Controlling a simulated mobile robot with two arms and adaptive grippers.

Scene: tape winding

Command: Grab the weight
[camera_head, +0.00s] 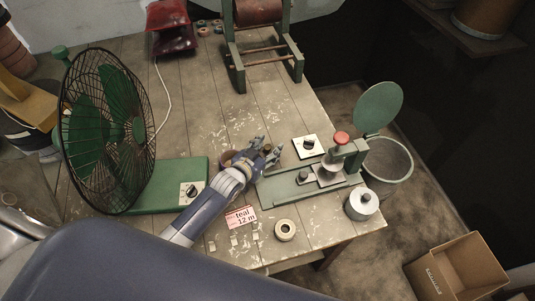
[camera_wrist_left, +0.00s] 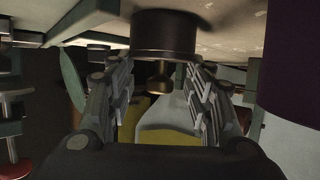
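A dark cylinder with a brass knob (camera_wrist_left: 160,84), which looks like the weight, stands between the fingers of my left gripper (camera_wrist_left: 163,92) in the left wrist view, where the scene appears upside down. The fingers are open on both sides of the knob, with a gap to it. In the head view my left gripper (camera_head: 268,153) is low over the table beside the green press base, and its fingers mostly hide the weight. My right gripper is not in view.
A green fan (camera_head: 108,130) stands left. A pink label (camera_head: 240,217) reads teal 12 m. A tape roll (camera_head: 285,230) lies near the front edge. The table's middle is clear.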

